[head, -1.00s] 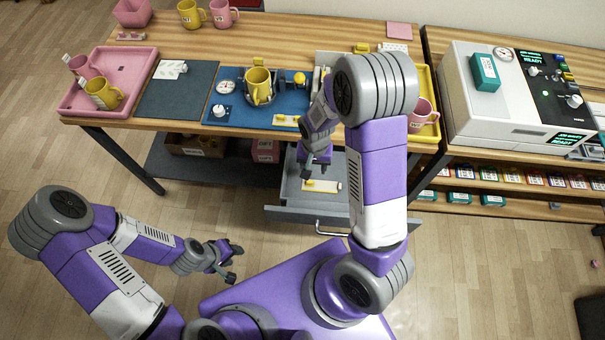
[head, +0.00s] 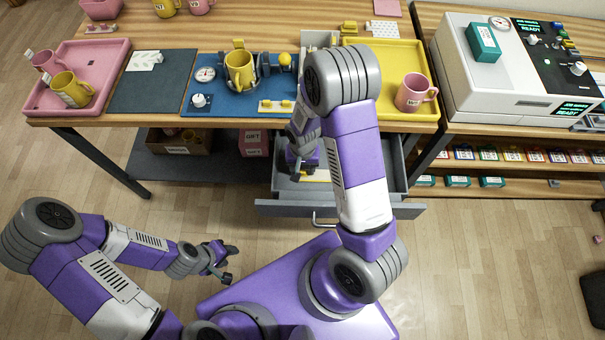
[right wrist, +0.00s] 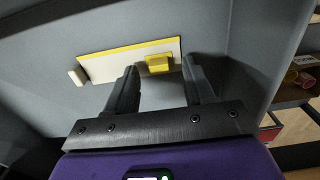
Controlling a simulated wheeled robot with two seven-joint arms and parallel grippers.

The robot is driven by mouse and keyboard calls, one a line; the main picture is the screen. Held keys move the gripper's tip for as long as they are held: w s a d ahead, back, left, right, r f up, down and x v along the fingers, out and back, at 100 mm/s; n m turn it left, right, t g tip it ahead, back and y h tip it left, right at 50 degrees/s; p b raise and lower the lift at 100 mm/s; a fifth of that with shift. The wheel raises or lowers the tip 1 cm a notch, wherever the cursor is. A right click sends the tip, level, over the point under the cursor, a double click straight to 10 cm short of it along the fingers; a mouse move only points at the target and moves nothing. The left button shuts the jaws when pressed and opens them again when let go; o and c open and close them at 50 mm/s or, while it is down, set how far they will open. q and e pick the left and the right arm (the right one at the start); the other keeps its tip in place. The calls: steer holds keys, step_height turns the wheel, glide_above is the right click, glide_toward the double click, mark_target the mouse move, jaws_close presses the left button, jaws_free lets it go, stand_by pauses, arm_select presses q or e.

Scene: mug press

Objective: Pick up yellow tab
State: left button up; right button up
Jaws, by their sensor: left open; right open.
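A yellow tab (right wrist: 158,63) stands on a cream plate (right wrist: 118,62) with a yellow edge, lying inside the open grey drawer (head: 375,180). In the right wrist view, the tab appears between the tips of my right gripper (right wrist: 163,74), which is open and empty; whether the fingers flank it or are above it I cannot tell. In the head view my right gripper (head: 302,168) is over the drawer and hides most of the plate. My left gripper (head: 229,263) is open and empty, away from the table near the floor at left.
The drawer walls surround my right gripper. Above it, the tabletop holds a blue mat (head: 225,103) with a yellow mug (head: 240,70), a yellow tray (head: 425,119) with a pink mug (head: 413,92), and a pink tray (head: 40,102). A white machine (head: 480,90) stands right.

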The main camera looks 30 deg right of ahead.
steer(key=shift+f, duration=0.3)
steer(key=shift+r, duration=0.1)
steer(key=c, duration=0.9)
steer(key=shift+r, duration=0.1)
